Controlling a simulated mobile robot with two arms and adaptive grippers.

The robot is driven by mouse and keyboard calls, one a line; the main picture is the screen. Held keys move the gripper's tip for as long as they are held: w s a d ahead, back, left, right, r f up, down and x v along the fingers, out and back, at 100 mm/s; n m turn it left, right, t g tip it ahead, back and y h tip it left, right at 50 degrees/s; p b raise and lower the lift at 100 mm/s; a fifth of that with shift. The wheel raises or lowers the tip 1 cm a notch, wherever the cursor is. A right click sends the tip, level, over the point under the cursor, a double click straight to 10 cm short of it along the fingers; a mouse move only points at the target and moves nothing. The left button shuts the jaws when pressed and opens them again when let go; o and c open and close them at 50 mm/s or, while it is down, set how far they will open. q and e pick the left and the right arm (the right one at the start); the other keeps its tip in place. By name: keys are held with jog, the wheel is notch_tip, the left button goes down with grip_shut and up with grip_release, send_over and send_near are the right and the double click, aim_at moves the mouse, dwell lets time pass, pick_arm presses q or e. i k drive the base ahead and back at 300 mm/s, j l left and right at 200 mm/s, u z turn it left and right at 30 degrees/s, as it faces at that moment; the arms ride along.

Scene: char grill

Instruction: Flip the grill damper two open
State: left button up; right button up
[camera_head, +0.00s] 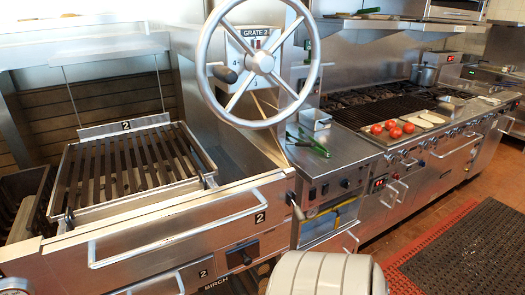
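The grill section marked 2 fills the left of the head view, with a slatted grate (130,165) hanging above its steel front. A black damper knob (246,258) sits on a dark plate low on that front, between the two lower labels marked 2. Whether the damper is open or shut cannot be told from here. A long steel bar handle (175,240) runs across the front above the knob. Neither of my grippers shows in the view.
A large steel handwheel (259,64) stands in front of the GRATE 2 sign. A black-tipped lever (297,208) sticks out at the grill's right corner. To the right are a steel counter with green onions (307,142) and a range with tomatoes (393,129). Dark mats (470,250) cover the floor.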

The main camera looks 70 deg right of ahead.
aim_at(245, 255)
jog(key=z, duration=2)
jog(key=i, duration=0.15)
jog(key=u, duration=0.05)
